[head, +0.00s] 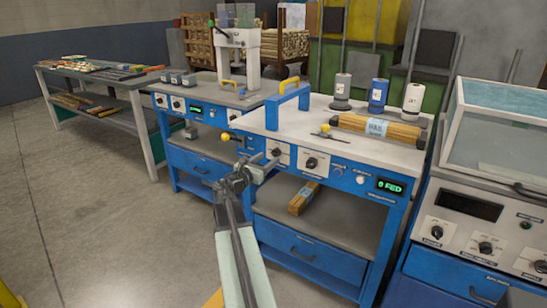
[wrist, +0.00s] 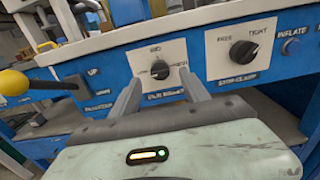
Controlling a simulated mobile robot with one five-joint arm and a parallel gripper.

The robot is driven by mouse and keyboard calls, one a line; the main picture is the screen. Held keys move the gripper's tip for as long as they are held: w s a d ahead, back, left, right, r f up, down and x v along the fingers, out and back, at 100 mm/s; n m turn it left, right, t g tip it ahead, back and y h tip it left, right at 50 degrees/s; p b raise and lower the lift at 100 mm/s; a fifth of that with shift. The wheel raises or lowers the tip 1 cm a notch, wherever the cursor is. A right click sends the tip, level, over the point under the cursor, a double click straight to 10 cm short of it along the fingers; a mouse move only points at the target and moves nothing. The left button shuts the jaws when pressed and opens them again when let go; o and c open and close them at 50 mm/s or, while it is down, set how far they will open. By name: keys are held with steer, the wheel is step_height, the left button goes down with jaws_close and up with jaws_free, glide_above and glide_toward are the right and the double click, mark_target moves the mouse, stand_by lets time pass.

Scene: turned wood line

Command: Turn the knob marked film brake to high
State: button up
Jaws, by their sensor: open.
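A black knob (wrist: 160,70) sits on a white plate on the blue front panel, in the middle of the wrist view. Marks above and beside it seem to read low, mid and high; the label below is partly hidden and hard to read. The knob's pointer direction is unclear. My gripper (wrist: 159,82) is open, with one finger on each side of the knob and slightly below it; contact cannot be told. In the head view my gripper (head: 268,163) is at the panel, just below the same knob (head: 277,152).
A second black knob (wrist: 244,52) is close on the right, with an inflate button (wrist: 290,47) beyond it. A yellow ball lever (wrist: 14,83) sticks out at the left. A yellow and blue handle (head: 289,98) and a wood bundle (head: 376,131) are on the bench top.

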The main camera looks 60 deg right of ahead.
mark_target(273, 155)
steer(key=d, duration=0.4)
steer(key=shift+d, duration=0.3)
steer(key=shift+c, duration=0.3)
steer(key=c, duration=1)
steer(key=shift+d, duration=0.25)
jaws_close()
steer(key=shift+a, duration=0.3)
